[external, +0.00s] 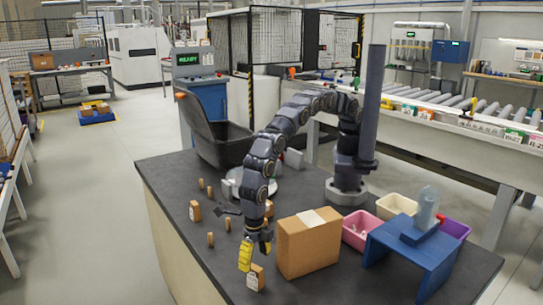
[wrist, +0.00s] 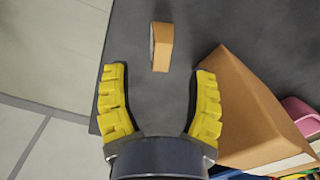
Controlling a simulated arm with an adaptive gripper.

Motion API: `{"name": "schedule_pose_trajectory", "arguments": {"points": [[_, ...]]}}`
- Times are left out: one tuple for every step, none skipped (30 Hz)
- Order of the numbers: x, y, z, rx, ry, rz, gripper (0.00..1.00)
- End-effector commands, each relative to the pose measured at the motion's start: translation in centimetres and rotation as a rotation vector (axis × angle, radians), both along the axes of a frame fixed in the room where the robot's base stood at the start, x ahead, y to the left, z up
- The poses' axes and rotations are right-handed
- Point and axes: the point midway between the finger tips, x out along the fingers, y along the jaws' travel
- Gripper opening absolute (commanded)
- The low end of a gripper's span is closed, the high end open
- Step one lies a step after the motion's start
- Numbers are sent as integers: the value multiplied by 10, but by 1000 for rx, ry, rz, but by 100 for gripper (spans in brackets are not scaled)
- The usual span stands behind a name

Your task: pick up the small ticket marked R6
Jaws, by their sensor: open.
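I cannot make out a ticket marked R6 in either view. A small brown box (external: 255,278) with a white face stands near the table's front edge, just below my gripper (external: 255,254). In the wrist view the same kind of small box (wrist: 162,47) lies beyond my open yellow fingers (wrist: 160,75), roughly in line with the gap between them. Nothing is between the fingers. Another small box with a pale label (external: 195,211) stands farther left on the table. Any writing on these labels is too small to read.
A large cardboard box (external: 308,245) stands close to the right of my gripper; its side also fills the right of the wrist view (wrist: 250,105). Several small wooden pieces (external: 210,239) stand on the dark table. A pink bin (external: 358,233) and a blue stand (external: 415,250) are farther right.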

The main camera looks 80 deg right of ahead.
Motion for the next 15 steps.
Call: {"name": "schedule_pose_trajectory", "arguments": {"points": [[-1,-2,-8,-5,3,0,57],[0,-2,-13,-7,4,-1,57],[-1,-3,-20,-8,5,0,57],[-1,-4,-25,-9,5,0,57],[0,-3,-30,-7,4,-1,57],[0,-3,-35,-5,3,-1,57],[1,-3,-38,-4,2,-1,57],[1,-3,-40,-3,1,-2,57],[1,-2,-42,-2,1,-2,57],[1,-3,-43,-2,0,-2,57],[2,-2,-43,-2,0,-2,57],[2,-2,-42,-1,0,-2,57],[2,-2,-42,-1,0,-2,57],[2,-2,-42,-1,0,-2,57],[2,-2,-42,-2,0,-2,58]]}}
